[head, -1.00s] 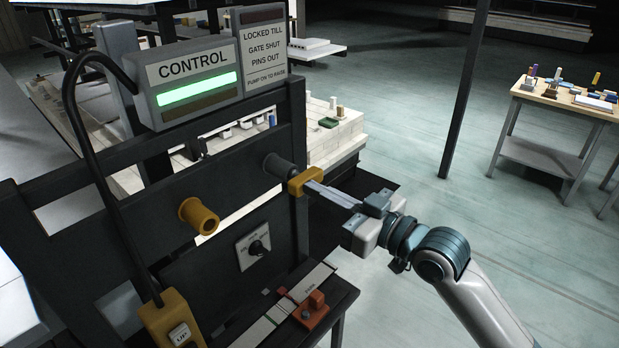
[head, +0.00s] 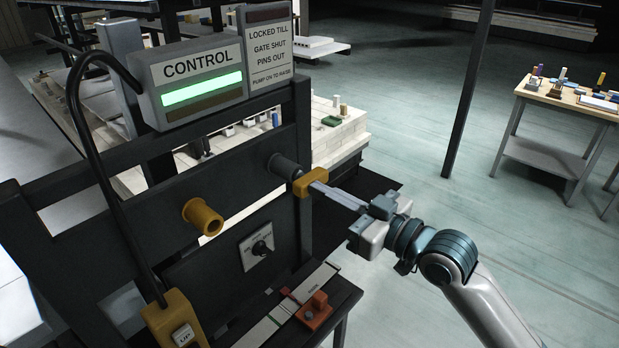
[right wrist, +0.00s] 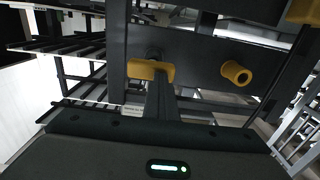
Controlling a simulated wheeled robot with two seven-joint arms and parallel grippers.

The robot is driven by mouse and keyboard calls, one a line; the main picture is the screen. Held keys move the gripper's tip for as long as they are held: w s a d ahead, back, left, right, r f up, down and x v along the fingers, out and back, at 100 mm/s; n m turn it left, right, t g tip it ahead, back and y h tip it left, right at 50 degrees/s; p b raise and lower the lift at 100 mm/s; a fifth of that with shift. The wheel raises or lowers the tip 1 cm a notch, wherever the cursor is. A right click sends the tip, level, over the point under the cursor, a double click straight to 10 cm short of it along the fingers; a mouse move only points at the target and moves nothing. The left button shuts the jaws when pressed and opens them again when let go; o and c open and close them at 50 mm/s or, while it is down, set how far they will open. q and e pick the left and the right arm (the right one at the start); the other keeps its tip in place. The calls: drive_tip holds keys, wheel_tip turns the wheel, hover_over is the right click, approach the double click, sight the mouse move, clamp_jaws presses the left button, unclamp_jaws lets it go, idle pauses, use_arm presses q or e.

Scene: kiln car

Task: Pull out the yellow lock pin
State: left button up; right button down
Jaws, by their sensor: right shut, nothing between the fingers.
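The yellow lock pin's bar-shaped handle (head: 311,182) stands out from a dark round socket (head: 284,166) on the dark frame. It also shows in the right wrist view (right wrist: 151,70), lying crosswise. My right gripper (head: 324,190) is shut, its long fingers pointing at the handle with their tips right by it. In the right wrist view the shut fingers (right wrist: 163,84) overlap the handle's right part, with nothing seen between them. I cannot tell whether they touch it. My left gripper is not in view.
A yellow round knob (head: 202,216) sticks out of the same frame to the left. A control box (head: 195,72) with a lit green bar stands above. A cabled pendant (head: 175,322) hangs below left. The floor to the right is open, up to a post (head: 470,85) and side table (head: 545,155).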

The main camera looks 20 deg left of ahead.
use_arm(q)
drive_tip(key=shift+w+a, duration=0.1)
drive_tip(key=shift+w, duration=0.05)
use_arm(e)
drive_tip(key=shift+w+d, duration=0.1)
drive_tip(key=shift+w, duration=0.25)
idle(0.5)
drive_tip(key=shift+f, duration=0.4)
drive_tip(key=c, duration=2)
unclamp_jaws()
drive_tip(key=shift+c, duration=0.2)
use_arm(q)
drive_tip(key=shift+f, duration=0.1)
use_arm(e)
drive_tip(key=shift+s, duration=0.1)
